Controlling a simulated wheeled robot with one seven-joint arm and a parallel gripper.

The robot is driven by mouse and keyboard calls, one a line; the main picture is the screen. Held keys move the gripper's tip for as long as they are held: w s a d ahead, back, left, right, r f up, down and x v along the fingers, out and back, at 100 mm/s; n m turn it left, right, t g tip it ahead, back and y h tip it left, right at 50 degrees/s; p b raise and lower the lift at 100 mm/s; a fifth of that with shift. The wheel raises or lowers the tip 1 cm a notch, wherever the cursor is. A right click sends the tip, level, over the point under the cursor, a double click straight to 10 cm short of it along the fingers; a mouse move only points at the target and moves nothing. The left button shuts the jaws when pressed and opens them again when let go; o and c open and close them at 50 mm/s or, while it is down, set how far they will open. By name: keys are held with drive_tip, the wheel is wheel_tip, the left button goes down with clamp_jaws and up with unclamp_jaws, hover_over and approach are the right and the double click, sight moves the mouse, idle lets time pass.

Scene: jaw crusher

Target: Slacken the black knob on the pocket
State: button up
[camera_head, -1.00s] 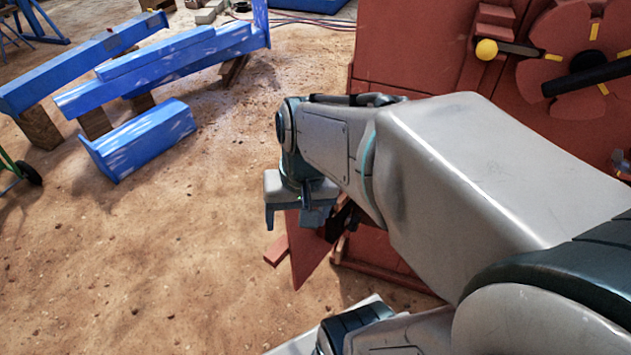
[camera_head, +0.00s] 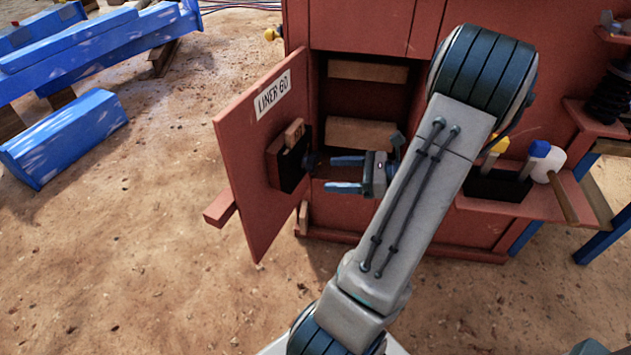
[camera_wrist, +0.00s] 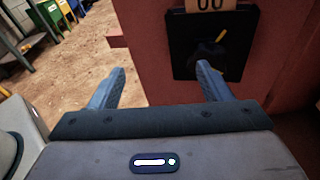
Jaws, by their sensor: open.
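The black pocket (camera_head: 287,172) is fixed to the inner face of an open red door (camera_head: 240,160) marked "LINER 60". A wooden tag (camera_head: 294,132) stands in its top. The black knob (camera_head: 311,162) sticks out from the pocket toward my gripper (camera_head: 329,174). My gripper is open and empty, its blue fingers pointing left at the pocket, a short gap from the knob. In the wrist view the knob (camera_wrist: 207,57), with a yellow mark, sits on the pocket (camera_wrist: 181,35), ahead of the right finger of my gripper (camera_wrist: 160,70) and right of the middle between the fingers.
The red cabinet (camera_head: 450,215) stands open behind my gripper, with wooden blocks (camera_head: 362,134) inside. A red shelf (camera_head: 520,203) at right carries a black holder with tools and a mallet (camera_head: 549,163). Blue beams (camera_head: 65,137) lie at far left. Sandy ground left of the door is clear.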

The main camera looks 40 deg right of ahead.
sight(317, 165)
drive_tip(key=s+d+f+m+t+h+b, duration=0.25)
drive_tip(key=d+f+m+t, duration=0.2)
drive_tip(key=d, duration=0.25)
drive_tip(key=shift+g, duration=0.25)
drive_tip(key=b+x, duration=0.1)
drive_tip(key=x, duration=0.3)
drive_tip(key=b+x, duration=0.1)
drive_tip(key=x, duration=0.4)
drive_tip(key=b+x, duration=0.1)
drive_tip(key=x, duration=0.3)
drive_tip(key=shift+w+a+b, duration=0.1)
drive_tip(key=shift+a+b, duration=0.3)
drive_tip(key=c, duration=1)
